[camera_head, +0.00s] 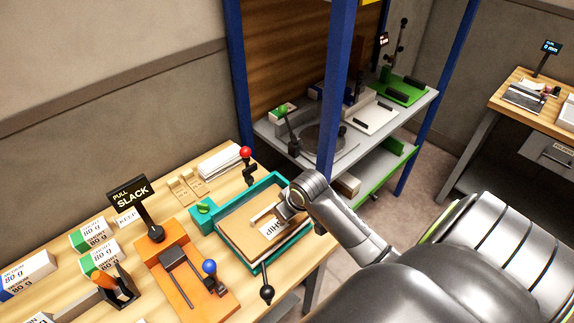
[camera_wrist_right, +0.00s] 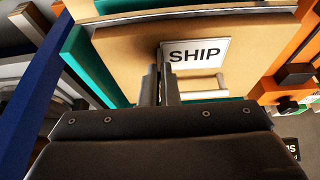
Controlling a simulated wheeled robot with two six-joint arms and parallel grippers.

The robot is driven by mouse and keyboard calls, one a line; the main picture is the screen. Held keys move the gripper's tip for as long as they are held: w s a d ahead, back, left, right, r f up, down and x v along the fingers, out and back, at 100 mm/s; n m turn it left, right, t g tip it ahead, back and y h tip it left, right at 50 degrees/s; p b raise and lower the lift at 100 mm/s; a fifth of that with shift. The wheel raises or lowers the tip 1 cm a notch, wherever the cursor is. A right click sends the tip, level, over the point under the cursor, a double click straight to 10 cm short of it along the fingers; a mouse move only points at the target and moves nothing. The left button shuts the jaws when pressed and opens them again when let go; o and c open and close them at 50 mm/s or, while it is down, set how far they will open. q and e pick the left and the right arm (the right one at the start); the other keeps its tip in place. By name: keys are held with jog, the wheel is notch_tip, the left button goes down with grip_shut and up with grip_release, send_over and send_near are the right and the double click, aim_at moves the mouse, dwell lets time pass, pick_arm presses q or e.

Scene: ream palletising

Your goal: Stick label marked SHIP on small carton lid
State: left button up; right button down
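The small carton (camera_head: 235,232) sits in a teal tray (camera_head: 213,246) on the wooden bench, its brown lid facing up. The white label marked SHIP (camera_head: 272,229) is at the lid, near its right end. In the right wrist view the SHIP label (camera_wrist_right: 195,56) looks flat against or very close to the lid (camera_wrist_right: 125,60); I cannot tell if it is touching. My right gripper (camera_head: 284,212) is over the lid. Its narrow fingers (camera_wrist_right: 160,80) are nearly together at the label's left edge, around a thin dark strip there. My left gripper is out of view.
An orange fixture (camera_head: 190,285) with a blue-knobbed lever stands left of the tray. A red-knobbed lever (camera_head: 246,160) is behind it and a black-knobbed one (camera_head: 267,291) in front. A PULL SLACK sign (camera_head: 130,192) and several ream packs (camera_head: 90,234) stand further left. A blue post (camera_head: 333,90) rises behind.

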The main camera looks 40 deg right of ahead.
jog(key=c, duration=1.6)
grip_release()
jog(key=shift+s+r, duration=0.2)
jog(key=shift+r, duration=0.35)
jog(key=v, duration=1.6)
jog(key=shift+r, duration=0.1)
